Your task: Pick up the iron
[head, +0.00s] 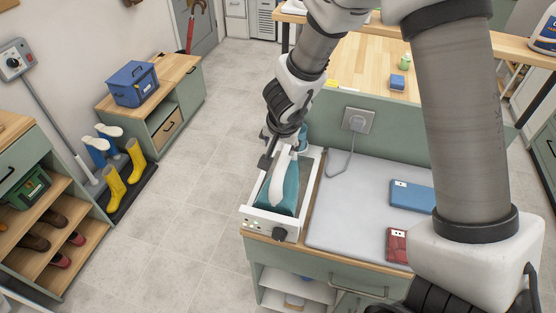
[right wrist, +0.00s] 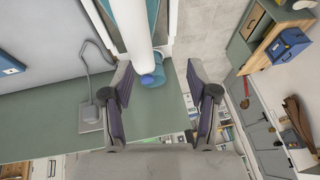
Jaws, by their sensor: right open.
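The iron (head: 290,196) has a teal body and a white handle. It rests in a white stand (head: 268,222) with a dark knob at the left end of the ironing surface. My right gripper (head: 283,153) is at the far end of the iron's handle, fingers pointing down. In the right wrist view my right gripper (right wrist: 160,75) is open, with the iron's white handle (right wrist: 137,28) and its blue end reaching between the fingertips, nearer the left finger. No grip shows. My left gripper is not in view.
A wooden counter (head: 375,65) stands beyond.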

